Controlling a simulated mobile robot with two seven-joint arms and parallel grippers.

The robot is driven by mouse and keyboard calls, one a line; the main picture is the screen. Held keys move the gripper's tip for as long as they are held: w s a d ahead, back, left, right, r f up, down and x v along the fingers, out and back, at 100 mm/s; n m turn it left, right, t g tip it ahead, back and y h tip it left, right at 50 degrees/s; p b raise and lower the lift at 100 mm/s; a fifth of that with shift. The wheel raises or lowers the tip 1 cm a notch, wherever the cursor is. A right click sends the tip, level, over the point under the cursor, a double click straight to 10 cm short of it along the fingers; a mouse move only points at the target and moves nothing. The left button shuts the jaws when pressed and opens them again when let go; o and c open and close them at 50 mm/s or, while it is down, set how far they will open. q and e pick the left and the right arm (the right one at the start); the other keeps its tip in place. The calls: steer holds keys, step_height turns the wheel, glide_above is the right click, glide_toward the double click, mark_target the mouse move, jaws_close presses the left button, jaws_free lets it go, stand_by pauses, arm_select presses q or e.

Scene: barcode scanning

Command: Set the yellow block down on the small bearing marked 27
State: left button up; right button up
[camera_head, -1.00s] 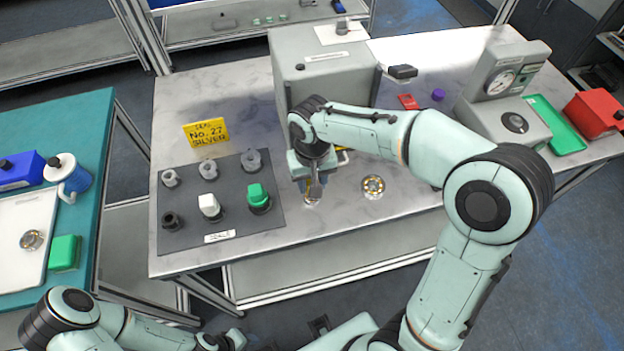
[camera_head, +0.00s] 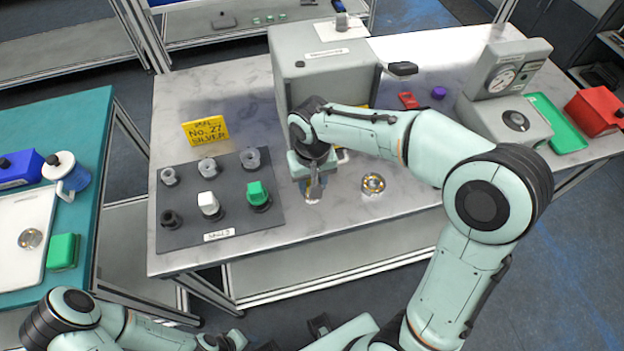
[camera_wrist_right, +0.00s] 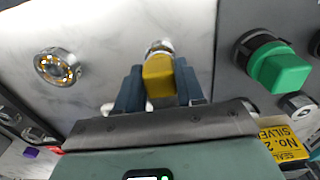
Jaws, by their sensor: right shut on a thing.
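My right gripper (camera_head: 313,190) points down low over the table, left of a bearing. In the right wrist view it is shut on the yellow block (camera_wrist_right: 159,76). A small silver bearing (camera_wrist_right: 160,47) shows just past the block's end, partly hidden by it; it also shows under the gripper in the head view (camera_head: 313,199). I cannot read a 27 on it, nor tell whether block and bearing touch. A larger bearing with brassy balls (camera_head: 373,184) lies to the right, also in the wrist view (camera_wrist_right: 57,67). My left gripper (camera_head: 228,342) is at the bottom edge, its fingers unclear.
A dark mat (camera_head: 230,226) with grey, white and green-topped pieces lies left of my right gripper. A yellow sign reading No. 27 SILVER (camera_head: 206,131) stands behind it. A grey machine (camera_head: 325,80) stands behind my gripper. Bare table lies around the larger bearing.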

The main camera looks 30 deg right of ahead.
arm_select(q)
steer(key=shift+s+f+b, duration=0.3)
steer(key=shift+f+b, duration=0.15)
steer(key=shift+f, duration=0.1)
arm_select(e)
steer(key=shift+f, duration=0.75)
steer(key=o, duration=1.6)
arm_select(q)
steer(key=shift+w+r, duration=0.1)
arm_select(e)
steer(key=shift+r, duration=0.15)
step_height(320, 180, up, 5)
steer(key=p, duration=0.3)
steer(key=shift+w, duration=0.1)
steer(key=shift+r+p, duration=0.75)
steer(key=shift+r, duration=0.5)
arm_select(q)
steer(key=w+r, duration=0.4)
steer(key=r, duration=0.1)
steer(key=shift+r, duration=0.2)
arm_select(e)
steer(key=shift+f, duration=0.1)
arm_select(q)
steer(key=shift+s, duration=0.15)
